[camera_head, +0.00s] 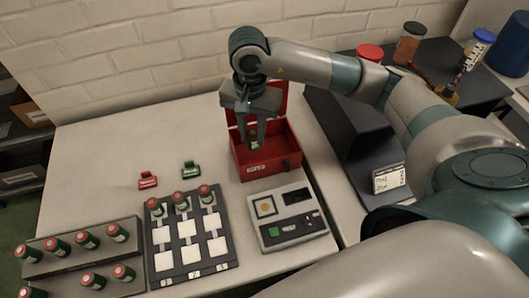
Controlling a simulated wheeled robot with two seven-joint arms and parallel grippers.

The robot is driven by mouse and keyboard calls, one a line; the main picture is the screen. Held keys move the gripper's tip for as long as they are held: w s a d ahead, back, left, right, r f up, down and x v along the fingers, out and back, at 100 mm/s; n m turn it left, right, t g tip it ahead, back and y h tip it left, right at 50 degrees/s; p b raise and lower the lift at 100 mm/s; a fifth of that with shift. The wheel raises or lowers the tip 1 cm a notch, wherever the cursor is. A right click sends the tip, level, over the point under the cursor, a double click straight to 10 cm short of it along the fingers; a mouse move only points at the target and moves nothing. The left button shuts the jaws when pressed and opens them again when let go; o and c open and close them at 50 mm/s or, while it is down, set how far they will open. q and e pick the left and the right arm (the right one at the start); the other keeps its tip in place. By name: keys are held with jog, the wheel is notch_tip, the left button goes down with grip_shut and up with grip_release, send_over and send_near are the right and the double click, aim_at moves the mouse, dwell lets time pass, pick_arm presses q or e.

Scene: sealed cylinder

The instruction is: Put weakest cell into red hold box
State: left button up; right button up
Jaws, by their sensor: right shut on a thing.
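My right gripper (257,136) points down over the open red box (262,172). It is shut on a small green cell (252,141), mostly hidden between the fingers. The cell is inside or just above the box opening; I cannot tell if it touches the bottom. The box lid stands open behind the gripper. Other green cells with red caps stand in the top row of a dark tray with white squares (188,258). My left gripper is not in view.
A grey device with a screen and green button (287,233) sits in front of the box. A red clip (147,180) and a green clip (191,170) lie behind the tray. Jars stand on a dark surface at the right. The table's back left is clear.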

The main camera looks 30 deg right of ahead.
aim_at(253, 148)
dwell(0.3)
notch_tip(253, 148, down, 6)
jog(key=shift+r+p, duration=0.15)
jog(key=shift+p, duration=0.85)
jog(key=shift+f, duration=0.35)
notch_tip(253, 148, down, 2)
jog(key=shift+f+p, duration=0.25)
jog(key=shift+p, duration=0.35)
jog(key=shift+f, duration=0.55)
